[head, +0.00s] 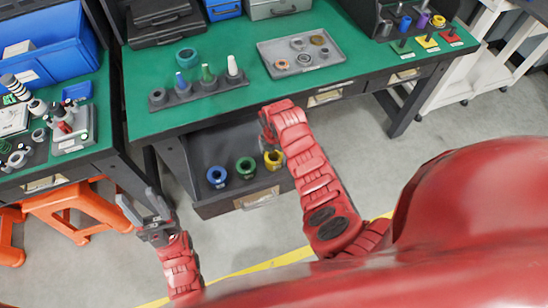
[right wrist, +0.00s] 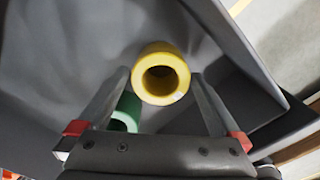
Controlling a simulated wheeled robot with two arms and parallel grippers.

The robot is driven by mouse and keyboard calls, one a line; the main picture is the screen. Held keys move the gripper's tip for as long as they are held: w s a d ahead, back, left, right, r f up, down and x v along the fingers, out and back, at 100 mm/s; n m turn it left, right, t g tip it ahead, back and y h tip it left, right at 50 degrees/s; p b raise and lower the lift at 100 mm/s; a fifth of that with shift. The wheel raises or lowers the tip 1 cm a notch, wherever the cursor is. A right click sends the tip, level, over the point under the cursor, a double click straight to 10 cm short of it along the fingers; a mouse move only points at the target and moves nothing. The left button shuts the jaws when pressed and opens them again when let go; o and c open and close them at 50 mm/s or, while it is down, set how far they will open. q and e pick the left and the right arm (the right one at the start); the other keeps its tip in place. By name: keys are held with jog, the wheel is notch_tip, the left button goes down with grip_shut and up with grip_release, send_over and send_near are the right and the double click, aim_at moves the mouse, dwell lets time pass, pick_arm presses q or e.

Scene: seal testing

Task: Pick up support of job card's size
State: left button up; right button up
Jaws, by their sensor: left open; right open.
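Three ring-shaped supports sit in the open drawer (head: 215,137) under the green bench: a blue one (head: 217,184), a green one (head: 245,175) and a yellow one (head: 275,165). My right gripper is at the drawer, its fingers hidden by my arm in the head view. In the right wrist view its open fingers (right wrist: 159,75) are on either side of the yellow support (right wrist: 142,78), with gaps showing. The green support (right wrist: 128,112) is partly hidden behind the left finger. My left gripper (head: 142,206) is open and empty, left of the drawer. I cannot make out a job card's size.
On the bench, a dark rack (head: 198,93) holds several coned pieces, and a grey tray (head: 299,52) holds several rings. A side table stands left, with orange stools (head: 75,208) below. The drawer walls surround my right gripper.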

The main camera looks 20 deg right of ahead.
jog(key=shift+f, duration=1.3)
grip_shut()
jog(key=shift+r, duration=0.1)
